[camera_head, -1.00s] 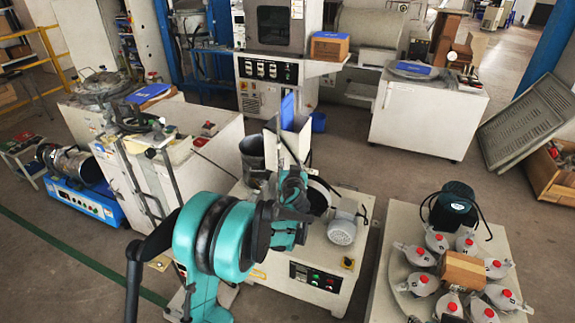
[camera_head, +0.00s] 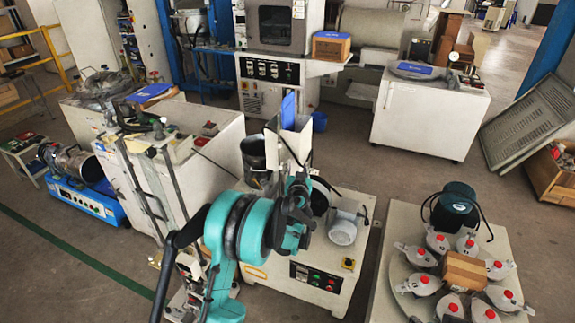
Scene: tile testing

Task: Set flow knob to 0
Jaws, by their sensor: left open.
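I cannot make out a flow knob for certain. A white bench machine (camera_head: 262,268) stands in front of me, with a small control panel (camera_head: 316,278) of green and red buttons on its front and a yellow-and-black switch (camera_head: 348,263) beside it. My teal and black left arm reaches over this machine's left part. My left gripper (camera_head: 298,188) is at the arm's far end, close to the white upright hopper (camera_head: 289,142). It is open and largely merges with the wrist, so contact cannot be told. My right gripper is not in view.
A white cabinet (camera_head: 205,160) stands left.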

